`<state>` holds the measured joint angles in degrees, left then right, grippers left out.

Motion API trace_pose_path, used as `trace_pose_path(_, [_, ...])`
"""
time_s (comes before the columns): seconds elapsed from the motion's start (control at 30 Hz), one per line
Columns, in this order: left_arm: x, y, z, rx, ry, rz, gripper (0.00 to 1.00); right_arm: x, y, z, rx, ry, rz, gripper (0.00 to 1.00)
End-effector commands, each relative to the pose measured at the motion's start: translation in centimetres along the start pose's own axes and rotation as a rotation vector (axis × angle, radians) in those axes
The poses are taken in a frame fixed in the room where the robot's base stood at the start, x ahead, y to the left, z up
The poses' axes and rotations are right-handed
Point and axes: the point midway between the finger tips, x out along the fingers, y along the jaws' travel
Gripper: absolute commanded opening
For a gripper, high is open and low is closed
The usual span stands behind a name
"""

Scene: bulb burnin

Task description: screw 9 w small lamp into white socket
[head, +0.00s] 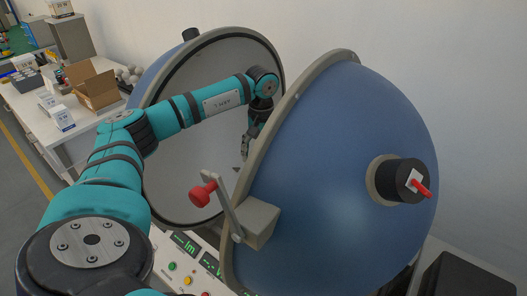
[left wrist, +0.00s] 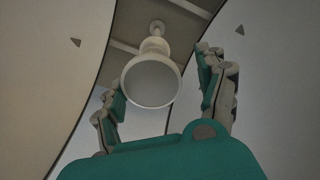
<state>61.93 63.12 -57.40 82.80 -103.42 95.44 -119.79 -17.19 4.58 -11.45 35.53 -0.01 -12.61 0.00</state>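A white lamp (left wrist: 151,82) with a wide round face shows between my left gripper's fingers (left wrist: 163,82) in the left wrist view. Its narrow neck points away to a pale round fitting (left wrist: 157,27) on a grey bar, in line with it; I cannot tell whether the two are joined. The left finger is close beside the lamp's rim, and a gap shows between the rim and the right finger. The gripper looks open. In the head view my left gripper (head: 248,143) reaches between the sphere halves; the lamp and socket are hidden there. My right gripper is out of view.
The blue sphere half (head: 335,170) stands close on the right, the other half (head: 180,130) behind my left arm. A red-knobbed latch (head: 228,205) sticks out at the front. A control panel (head: 178,258) lies below. A white table with an open carton (head: 93,88) stands far left.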

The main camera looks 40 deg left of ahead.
Motion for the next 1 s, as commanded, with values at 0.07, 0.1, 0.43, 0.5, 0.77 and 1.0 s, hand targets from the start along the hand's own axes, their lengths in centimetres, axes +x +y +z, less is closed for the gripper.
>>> trace_pose_path(0.07, [0.1,0.0,0.1,0.001,-0.001,-0.001,0.72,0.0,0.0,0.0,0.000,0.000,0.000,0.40])
trace_pose_path(0.1, [0.1,0.1,0.1,0.001,-0.002,-0.001,0.72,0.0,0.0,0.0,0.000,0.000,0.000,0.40])
trace_pose_path(0.43, [0.1,0.2,0.2,0.000,-0.004,0.002,0.72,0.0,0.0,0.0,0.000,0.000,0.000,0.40])
trace_pose_path(0.5, [0.1,0.3,0.2,-0.037,-0.004,0.002,0.72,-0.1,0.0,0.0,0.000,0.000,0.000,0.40])
trace_pose_path(0.77, [0.0,0.5,0.3,-0.416,-0.005,0.001,0.72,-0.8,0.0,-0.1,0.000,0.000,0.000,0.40])
trace_pose_path(1.0, [0.0,0.6,0.4,-0.790,-0.006,0.000,0.72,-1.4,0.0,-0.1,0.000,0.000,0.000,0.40])
